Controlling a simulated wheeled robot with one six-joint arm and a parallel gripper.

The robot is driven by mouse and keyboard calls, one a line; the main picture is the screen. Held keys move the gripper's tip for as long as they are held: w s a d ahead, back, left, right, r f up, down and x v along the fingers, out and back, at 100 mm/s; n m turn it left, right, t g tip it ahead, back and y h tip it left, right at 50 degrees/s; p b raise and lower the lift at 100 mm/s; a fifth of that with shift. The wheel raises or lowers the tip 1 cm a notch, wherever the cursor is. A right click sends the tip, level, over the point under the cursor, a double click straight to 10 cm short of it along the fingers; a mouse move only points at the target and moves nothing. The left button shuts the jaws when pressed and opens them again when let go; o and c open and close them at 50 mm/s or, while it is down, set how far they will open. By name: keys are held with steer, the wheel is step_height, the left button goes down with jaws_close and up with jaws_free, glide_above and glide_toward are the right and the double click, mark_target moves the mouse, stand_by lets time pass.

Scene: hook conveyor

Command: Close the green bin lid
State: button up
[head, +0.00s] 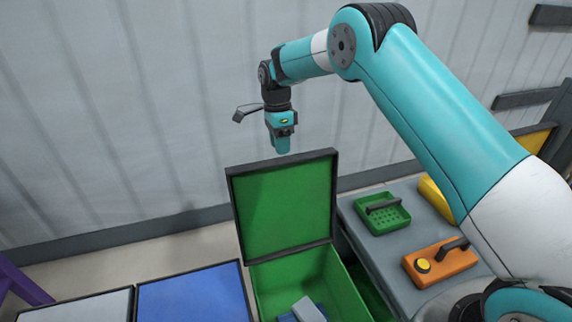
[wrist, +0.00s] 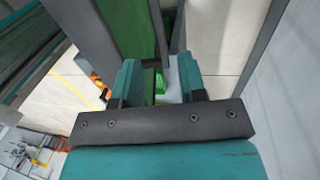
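The green bin (head: 340,285) stands in the lower middle of the head view. Its green lid (head: 285,208), with a dark frame, is open and stands nearly upright at the bin's back edge. My gripper (head: 281,148) points down just above the lid's top edge in the head view; I cannot tell how far behind it. In the wrist view my gripper (wrist: 160,75) is open, its two teal fingers apart with nothing clearly held. A green panel with a dark edge, apparently the lid (wrist: 138,28), shows beyond the fingers.
A blue lid (head: 195,296) and a grey-white lid (head: 80,308) lie flat to the left. Grey-blue items (head: 305,312) lie inside the bin. A corrugated wall (head: 130,120) stands behind.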

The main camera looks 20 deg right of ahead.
mark_target(282, 162)
steer(key=f, duration=0.3)
steer(key=s+f, duration=0.1)
steer(key=f, duration=0.1)
steer(key=shift+d+f, duration=0.1)
steer(key=shift+f, duration=0.3)
